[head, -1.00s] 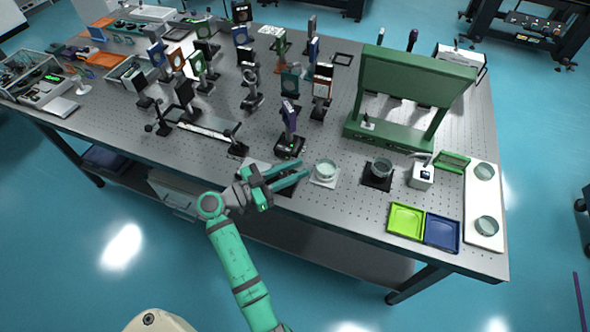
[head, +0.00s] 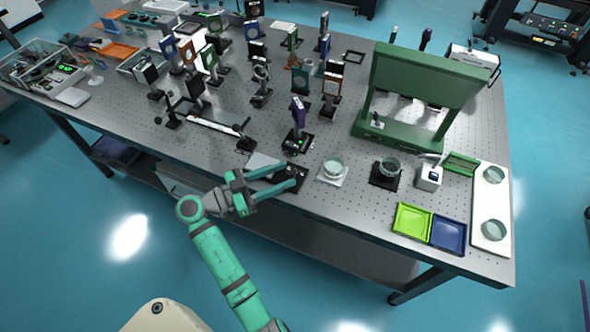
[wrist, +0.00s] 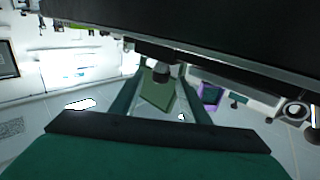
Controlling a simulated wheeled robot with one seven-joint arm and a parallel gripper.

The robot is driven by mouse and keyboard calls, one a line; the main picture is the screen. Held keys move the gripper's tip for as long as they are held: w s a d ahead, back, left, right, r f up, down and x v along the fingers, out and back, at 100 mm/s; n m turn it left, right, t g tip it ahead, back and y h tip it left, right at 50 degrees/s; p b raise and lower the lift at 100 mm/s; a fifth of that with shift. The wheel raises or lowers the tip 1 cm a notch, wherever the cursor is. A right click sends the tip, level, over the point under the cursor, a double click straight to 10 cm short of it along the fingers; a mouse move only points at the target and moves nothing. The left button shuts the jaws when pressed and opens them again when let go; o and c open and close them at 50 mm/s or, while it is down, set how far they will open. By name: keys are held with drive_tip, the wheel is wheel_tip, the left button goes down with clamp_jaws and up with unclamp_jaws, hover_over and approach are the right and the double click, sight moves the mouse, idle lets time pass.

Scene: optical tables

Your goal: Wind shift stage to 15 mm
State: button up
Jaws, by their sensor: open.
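My gripper (head: 290,176) is open at the table's front edge, in front of the post with the purple-framed optic (head: 298,110). Its two green fingers are spread, and I see nothing held. A low black unit (head: 303,172), perhaps the shift stage, lies at the fingertips and is partly hidden by them. In the wrist view, a small dark round knob (wrist: 162,72) shows between the fingers, below a large dark block (wrist: 230,50). I cannot tell whether the fingers touch the knob. No scale reading is legible.
A green tray (head: 412,221) and a blue tray (head: 448,235) lie farther right. Several mounted optics crowd the table behind.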

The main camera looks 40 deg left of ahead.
drive_tip(key=shift+v, duration=1.75)
